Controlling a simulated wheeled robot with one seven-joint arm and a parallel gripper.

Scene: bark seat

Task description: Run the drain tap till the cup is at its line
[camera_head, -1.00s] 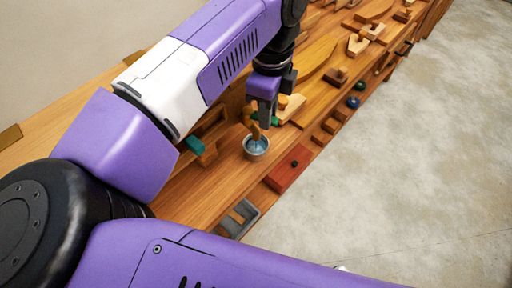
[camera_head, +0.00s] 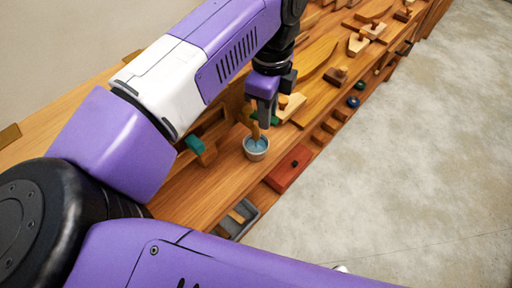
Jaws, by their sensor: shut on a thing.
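The cup (camera_head: 256,150) is small and pale grey, and stands upright on the wooden bench. Bluish water shows inside it; I cannot make out a line on it. A brown wooden tap (camera_head: 254,130) stands over the cup, its lower end at the cup's mouth. My gripper (camera_head: 264,118) points down just above and behind the cup, shut at the tap's upper part beside a green piece (camera_head: 272,118). The fingers partly hide what they hold, which appears to be the tap's handle.
A grey tray (camera_head: 238,218) sits at the bench's front edge. Several wooden pieces line the bench behind. The concrete floor at right is clear.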

